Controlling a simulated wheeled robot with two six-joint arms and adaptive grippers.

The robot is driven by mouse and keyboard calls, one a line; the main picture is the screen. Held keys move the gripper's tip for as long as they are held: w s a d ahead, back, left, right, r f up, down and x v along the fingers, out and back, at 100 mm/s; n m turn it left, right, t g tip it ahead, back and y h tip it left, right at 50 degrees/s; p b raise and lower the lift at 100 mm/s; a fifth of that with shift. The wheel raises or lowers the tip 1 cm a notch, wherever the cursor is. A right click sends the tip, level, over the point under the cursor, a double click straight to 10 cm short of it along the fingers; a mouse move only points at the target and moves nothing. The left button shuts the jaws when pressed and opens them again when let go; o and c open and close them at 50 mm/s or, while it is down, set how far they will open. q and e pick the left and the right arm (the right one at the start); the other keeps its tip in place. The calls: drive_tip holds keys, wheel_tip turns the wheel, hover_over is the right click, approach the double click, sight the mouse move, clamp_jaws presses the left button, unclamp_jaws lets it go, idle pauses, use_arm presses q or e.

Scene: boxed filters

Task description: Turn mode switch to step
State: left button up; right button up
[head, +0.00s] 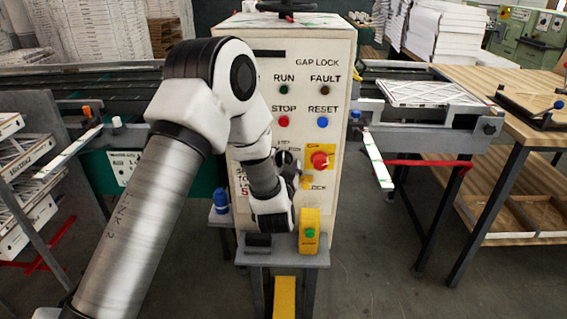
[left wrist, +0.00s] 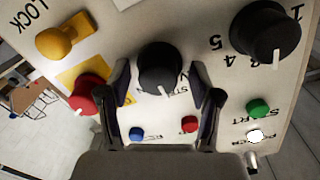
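The mode switch, a black round knob (left wrist: 160,68) on the white panel, is in the middle of the left wrist view, which shows the panel upside down. A white mark on the knob points down in that picture; partly hidden lettering beside it starts with "ST". My left gripper (left wrist: 165,100) is open, with one finger on each side of the knob and small gaps seeming to remain. In the head view my left gripper (head: 289,167) is at the panel front, and with the arm it hides the switch. My right gripper is in neither view.
The control cabinet (head: 335,150) carries a red knob (left wrist: 88,95) on a yellow plate, a yellow lock knob (left wrist: 60,40) and a numbered black dial (left wrist: 265,35) close by. Blue (left wrist: 136,134) and red (left wrist: 189,124) buttons lie near the fingers. A yellow box (head: 309,230) stands on a shelf below.

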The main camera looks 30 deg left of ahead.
use_arm(q)
drive_tip(key=v, duration=1.2)
